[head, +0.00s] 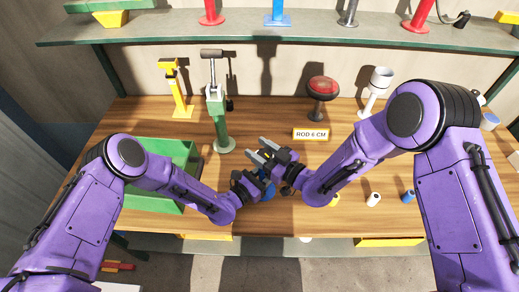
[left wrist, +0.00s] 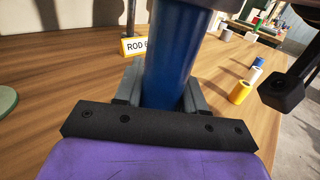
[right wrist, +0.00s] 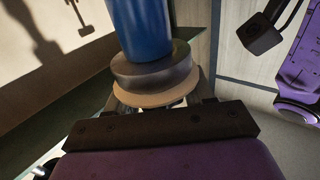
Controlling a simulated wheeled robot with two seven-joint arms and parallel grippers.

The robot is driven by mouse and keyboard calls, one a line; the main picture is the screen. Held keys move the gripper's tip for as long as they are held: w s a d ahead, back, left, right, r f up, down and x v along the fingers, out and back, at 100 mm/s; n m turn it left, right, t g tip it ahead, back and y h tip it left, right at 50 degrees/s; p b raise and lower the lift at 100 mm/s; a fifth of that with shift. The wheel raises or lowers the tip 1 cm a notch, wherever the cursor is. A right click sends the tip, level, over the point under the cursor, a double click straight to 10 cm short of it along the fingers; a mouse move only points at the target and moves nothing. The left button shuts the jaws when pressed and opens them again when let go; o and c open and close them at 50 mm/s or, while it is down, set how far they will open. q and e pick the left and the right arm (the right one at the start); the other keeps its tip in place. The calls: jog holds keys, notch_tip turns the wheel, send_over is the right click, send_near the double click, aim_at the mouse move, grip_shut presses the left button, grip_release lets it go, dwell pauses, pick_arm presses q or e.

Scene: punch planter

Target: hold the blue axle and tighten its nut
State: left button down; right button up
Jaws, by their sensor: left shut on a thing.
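The blue axle (left wrist: 172,65) stands between the fingers of my left gripper (left wrist: 160,92), which is shut on it. In the head view a little of the axle (head: 268,189) shows between the two grippers. The right wrist view shows the axle (right wrist: 141,28) with a dark ring (right wrist: 152,74) and a tan disc (right wrist: 153,95) at its end; I cannot tell which of these is the nut. My right gripper (head: 262,151) is above the left one, its grey fingers apart. In the right wrist view its fingers show on either side of the disc, partly hidden by it.
A green tray (head: 165,152) stands at the left of the wooden bench. A green press (head: 216,108), a yellow stand (head: 178,90), a red button (head: 322,91) and a "ROD 6 CM" sign (head: 311,134) stand behind the grippers. Small cylinders, including a white one (head: 373,199), stand at right.

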jog(key=shift+w+d+m+t+h, duration=0.15)
jog(key=shift+m+t+h, duration=1.7)
jog(key=shift+h, duration=0.35)
jog(key=o, duration=1)
jog(key=v, duration=1.2)
jog(key=shift+d, duration=0.1)
jog(key=v, duration=0.7)
jog(key=shift+d+f, duration=0.1)
jog(key=shift+d, duration=0.05)
